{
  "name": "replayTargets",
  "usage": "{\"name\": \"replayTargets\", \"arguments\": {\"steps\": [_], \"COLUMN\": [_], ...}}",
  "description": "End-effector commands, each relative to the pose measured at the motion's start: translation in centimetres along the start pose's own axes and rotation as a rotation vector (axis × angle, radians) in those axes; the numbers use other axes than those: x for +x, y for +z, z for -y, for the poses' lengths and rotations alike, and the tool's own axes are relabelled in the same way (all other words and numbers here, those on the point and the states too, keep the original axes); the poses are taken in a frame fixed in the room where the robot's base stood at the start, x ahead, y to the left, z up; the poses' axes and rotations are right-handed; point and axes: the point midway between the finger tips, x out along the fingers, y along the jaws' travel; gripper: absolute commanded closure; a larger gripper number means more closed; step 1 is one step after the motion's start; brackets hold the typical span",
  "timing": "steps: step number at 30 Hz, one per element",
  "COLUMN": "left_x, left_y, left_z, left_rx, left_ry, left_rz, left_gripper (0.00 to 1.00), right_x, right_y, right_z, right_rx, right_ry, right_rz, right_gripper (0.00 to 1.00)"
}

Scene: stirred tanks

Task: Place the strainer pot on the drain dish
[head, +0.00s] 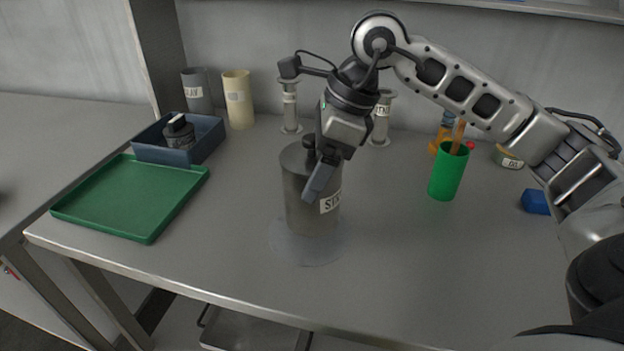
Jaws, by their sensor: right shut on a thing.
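The strainer pot, which I take to be the grey cylinder (298,195) with a dark top knob and a white label partly reading "ST", stands upright at the middle of the table. My right gripper (321,175) comes down over its upper right side and is shut on it. One dark finger crosses the pot's front; the exact grip point is hidden. A pale, see-through round dish (305,252), likely the drain dish, shows under and in front of the pot's base. I cannot tell whether the pot touches it. My left gripper is not in view.
A green tray (130,198) and a blue bin (205,143) holding a dark jar (179,133) are at left. Behind stand grey (197,92) and cream (238,100) cylinders and metal posts. A green cup (448,175) stands right. The front table is clear.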

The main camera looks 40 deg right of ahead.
Motion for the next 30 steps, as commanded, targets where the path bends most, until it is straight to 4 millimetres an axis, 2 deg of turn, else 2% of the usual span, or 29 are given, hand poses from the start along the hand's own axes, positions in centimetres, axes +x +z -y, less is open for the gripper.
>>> {"name": "replayTargets", "arguments": {"steps": [6,12,24,25,27,30], "left_x": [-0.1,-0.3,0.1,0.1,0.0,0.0], "left_y": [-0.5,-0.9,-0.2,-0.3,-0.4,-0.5], "left_z": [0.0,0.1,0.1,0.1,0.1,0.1], "left_rx": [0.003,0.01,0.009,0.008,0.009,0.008], "left_ry": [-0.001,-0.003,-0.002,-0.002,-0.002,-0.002], "left_rz": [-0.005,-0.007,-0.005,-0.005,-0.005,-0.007], "left_gripper": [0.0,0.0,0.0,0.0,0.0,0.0], "right_x": [1.8,4.0,4.6,4.5,4.5,4.5], "right_y": [-0.3,-1.2,-1.5,-1.5,-1.4,-1.4], "right_z": [1.1,1.0,1.0,1.0,1.0,1.0], "right_rx": [0.0,0.0,-0.001,-0.001,-0.001,-0.001], "right_ry": [0.001,0.0,-0.002,-0.001,-0.001,-0.001], "right_rz": [-0.002,0.0,0.002,0.001,0.0,0.0], "right_gripper": [0.57,0.57,0.57,0.13,0.0,0.0]}}
